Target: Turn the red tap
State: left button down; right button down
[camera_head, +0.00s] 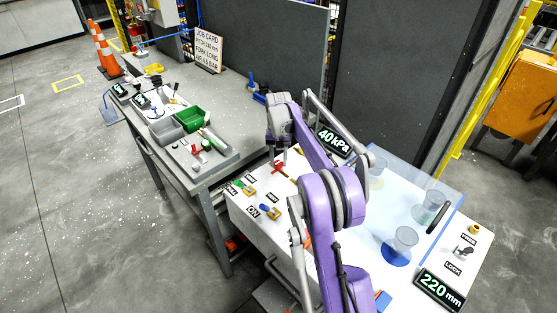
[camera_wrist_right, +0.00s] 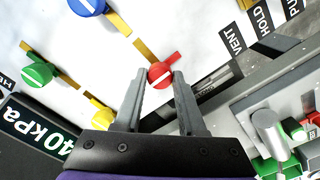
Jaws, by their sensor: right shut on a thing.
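The red tap (camera_wrist_right: 160,75) is a round red knob with a white line and a short red bar, mounted on a brass pipe on a white panel. In the wrist view my right gripper (camera_wrist_right: 160,78) has one finger on each side of the knob and is shut on it. In the head view a red handle (camera_head: 281,168) shows on the white panel (camera_head: 240,211) beneath my right wrist; my purple arm hides part of the panel. My left gripper is not in view.
Beside the red tap in the wrist view are a blue tap (camera_wrist_right: 85,6), a green tap (camera_wrist_right: 38,73) and a yellow tap (camera_wrist_right: 104,116). A 40 kPa display (camera_head: 334,142) stands behind my arm. Clear cups and a clear sheet (camera_head: 418,183) are to the right.

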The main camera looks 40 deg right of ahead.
aim_at(279, 162)
jog(key=c, duration=0.5)
grip_release()
jog(key=shift+r, duration=0.15)
notch_tip(279, 162, up, 11)
jog(key=shift+f+p, duration=0.2)
jog(key=shift+p, duration=0.25)
